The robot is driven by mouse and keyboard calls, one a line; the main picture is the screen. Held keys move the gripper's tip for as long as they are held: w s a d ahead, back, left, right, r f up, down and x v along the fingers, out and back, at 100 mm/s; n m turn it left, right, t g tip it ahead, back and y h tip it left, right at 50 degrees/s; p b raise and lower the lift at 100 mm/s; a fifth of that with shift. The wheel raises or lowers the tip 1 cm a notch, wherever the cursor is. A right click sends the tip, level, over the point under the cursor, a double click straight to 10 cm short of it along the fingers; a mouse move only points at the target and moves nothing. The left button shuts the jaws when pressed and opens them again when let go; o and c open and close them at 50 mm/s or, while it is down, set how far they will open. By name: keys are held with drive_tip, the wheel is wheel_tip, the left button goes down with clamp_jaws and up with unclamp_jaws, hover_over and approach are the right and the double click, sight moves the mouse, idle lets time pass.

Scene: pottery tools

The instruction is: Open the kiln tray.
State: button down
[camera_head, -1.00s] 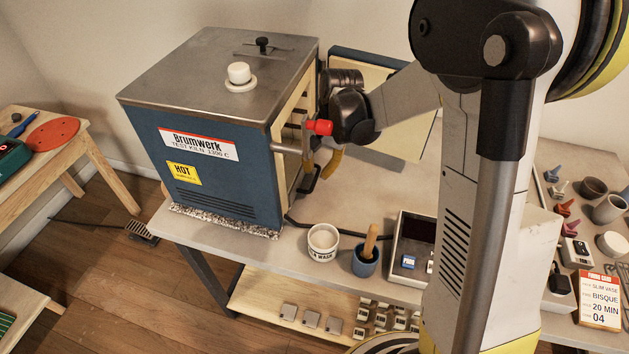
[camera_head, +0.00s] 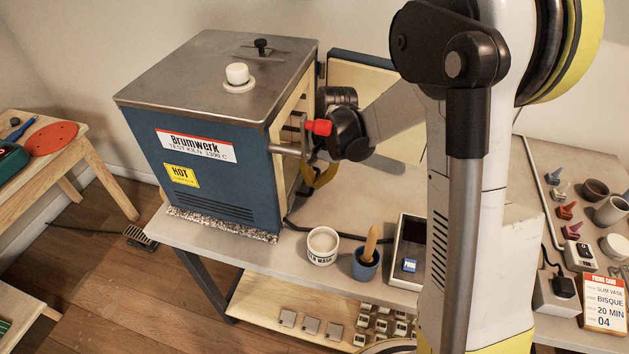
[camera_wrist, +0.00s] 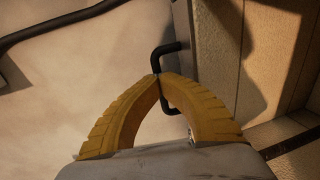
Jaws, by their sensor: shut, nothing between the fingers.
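The kiln (camera_head: 207,150) is a blue box with a steel top, standing on the table at the centre left. Its front side faces right and is open, with the door (camera_head: 362,75) swung out behind. My gripper (camera_head: 318,180) is at that opening, low down, its yellow fingers partly hidden by the wrist. In the wrist view my gripper (camera_wrist: 158,78) has its fingertips together, with no object held. A black bracket-shaped handle (camera_wrist: 164,50) is right at the fingertips and passes partly behind them. It stands off a pale panel; the tray itself I cannot make out clearly.
A white cup (camera_head: 323,246), a blue pot with a wooden pestle (camera_head: 366,262) and a grey box (camera_head: 402,250) stand along the table's front edge. Small pottery tools and a firing card (camera_head: 604,303) are at the right. A lower shelf (camera_head: 262,300) holds several small blocks.

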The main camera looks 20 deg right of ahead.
drive_tip(key=s+d, duration=0.2)
drive_tip(key=d, duration=0.2)
drive_tip(key=s+d, duration=0.3)
drive_tip(key=d, duration=0.1)
drive_tip(key=s+d, duration=0.3)
drive_tip(key=d, duration=0.1)
drive_tip(key=shift+s+d, duration=0.2)
drive_tip(key=c, duration=1.8)
unclamp_jaws()
drive_tip(key=r, duration=0.4)
drive_tip(key=d+r, duration=0.1)
drive_tip(key=r, duration=0.3)
drive_tip(key=s+r, duration=0.1)
drive_tip(key=r, duration=0.2)
drive_tip(key=shift+s+d+r, duration=0.1)
drive_tip(key=shift+d+r, duration=0.3)
